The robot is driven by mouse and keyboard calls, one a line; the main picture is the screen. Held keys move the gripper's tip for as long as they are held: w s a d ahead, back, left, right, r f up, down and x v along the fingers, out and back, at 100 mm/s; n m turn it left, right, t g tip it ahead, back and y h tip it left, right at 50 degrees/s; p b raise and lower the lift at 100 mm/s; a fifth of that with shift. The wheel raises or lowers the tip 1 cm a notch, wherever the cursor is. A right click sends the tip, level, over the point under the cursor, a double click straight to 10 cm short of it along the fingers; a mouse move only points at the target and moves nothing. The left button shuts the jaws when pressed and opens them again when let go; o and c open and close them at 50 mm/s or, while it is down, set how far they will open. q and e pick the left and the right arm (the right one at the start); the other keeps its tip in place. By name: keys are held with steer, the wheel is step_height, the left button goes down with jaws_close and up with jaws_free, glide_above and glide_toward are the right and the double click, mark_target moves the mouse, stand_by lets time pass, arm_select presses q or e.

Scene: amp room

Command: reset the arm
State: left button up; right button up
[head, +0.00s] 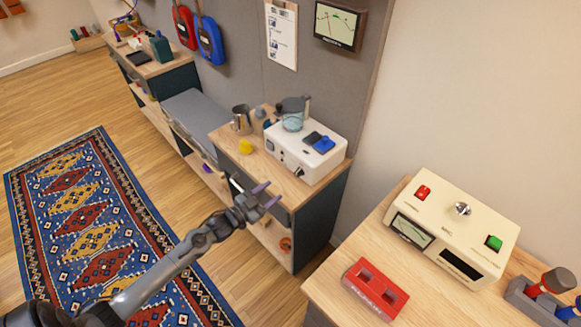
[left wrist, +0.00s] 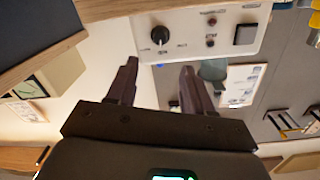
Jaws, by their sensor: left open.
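My left arm reaches in from the lower left in the head view. Its gripper (head: 269,195) is open and empty, in front of the wooden cabinet that bears a white machine (head: 300,152). In the left wrist view, the two dark fingers of the left gripper (left wrist: 158,70) stand apart with nothing between them. Beyond them the white machine's panel shows a black knob (left wrist: 160,35). I cannot tell the exact gap between the fingers and the cabinet edge. My right gripper is in neither view.
A yellow object (head: 246,147) and a metal pitcher (head: 241,120) stand left of the white machine. At right, a wooden table (head: 328,289) bears a cream device (head: 455,228) and a red block (head: 375,289). A patterned rug (head: 90,215) lies on open floor at left.

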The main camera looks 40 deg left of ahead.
arm_select(q)
steer(key=shift+f, duration=0.1)
steer(key=s+d+f+n+g, duration=0.1)
steer(key=s+d+g, duration=0.1)
steer(key=s+d, duration=0.55)
steer(key=s+d+f+n+g, duration=0.15)
steer(key=s+d, duration=0.25)
steer(key=d, duration=0.6)
steer(key=s+d+r+g+y, duration=0.1)
steer(key=s+r+g, duration=0.1)
steer(key=s+g, duration=0.4)
steer(key=s+d+r+g+y, duration=0.1)
steer(key=s+r+g, duration=0.1)
steer(key=s+g, duration=0.35)
step_height(320, 180, up, 30)
steer(key=s+t+p, duration=0.1)
steer(key=s+p, duration=0.1)
steer(key=p, duration=2.9)
steer(key=shift+s+a+r, duration=0.15)
steer(key=shift+s+r, duration=0.1)
steer(key=shift+n, duration=0.25)
